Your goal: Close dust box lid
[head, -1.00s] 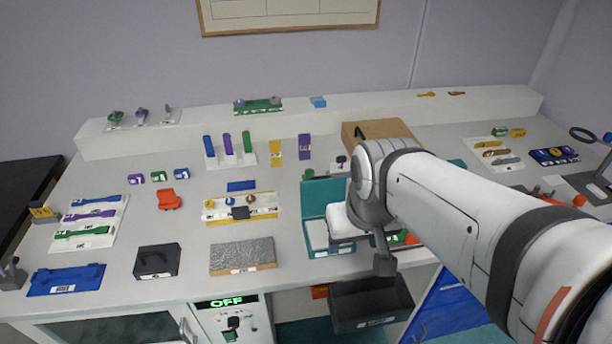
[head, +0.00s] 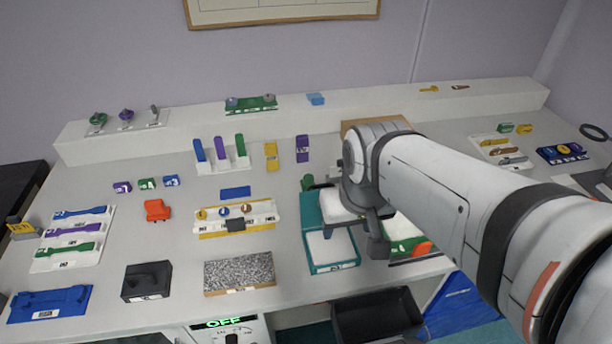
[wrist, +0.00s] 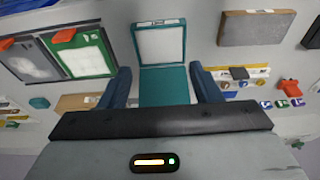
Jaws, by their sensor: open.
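The dust box appears to be the teal open-topped box (head: 354,262) with a pale inside, near the table's front edge. Its teal lid (head: 311,207) is raised at the back, partly hidden by my arm in the head view. In the wrist view the box (wrist: 184,45) is seen upside down, with the lid (wrist: 163,85) extending from its hinge side towards my gripper. My gripper (wrist: 163,88) is open and empty. One dark blue finger shows on each side of the lid, with a gap on both sides; contact is not visible.
A green-framed tray (head: 405,228) with an orange part lies right of the box. A speckled grey block (head: 239,273) and a rack of small discs (head: 235,217) lie to its left. A dark open bin (head: 376,312) is below the front edge.

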